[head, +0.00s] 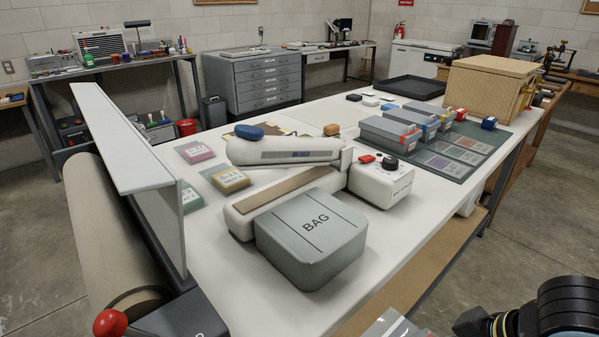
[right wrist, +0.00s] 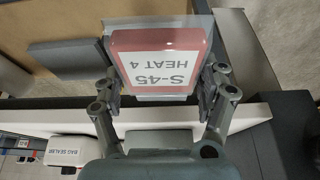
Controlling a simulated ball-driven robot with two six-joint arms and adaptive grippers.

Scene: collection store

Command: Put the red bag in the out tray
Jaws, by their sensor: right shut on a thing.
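The red bag (right wrist: 160,58) is a clear pouch around a red-bordered card reading "S-45 HEAT 4", upside down in the right wrist view. My right gripper (right wrist: 158,85) is shut on it, one finger at each side edge. In the head view, part of a clear pouch (head: 390,324) shows at the bottom edge, in front of the table; the gripper's fingers are not clear there. A black, shallow, empty-looking tray (head: 410,88) lies at the table's far end; no label on it is readable. My left gripper is not in view.
A grey box marked BAG (head: 312,240) and a white sealer (head: 290,152) stand on the near table. Pink (head: 203,150), yellow (head: 229,179) and green bags lie left. Grey boxes (head: 390,132) and a wooden crate (head: 487,85) stand right of the way to the tray.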

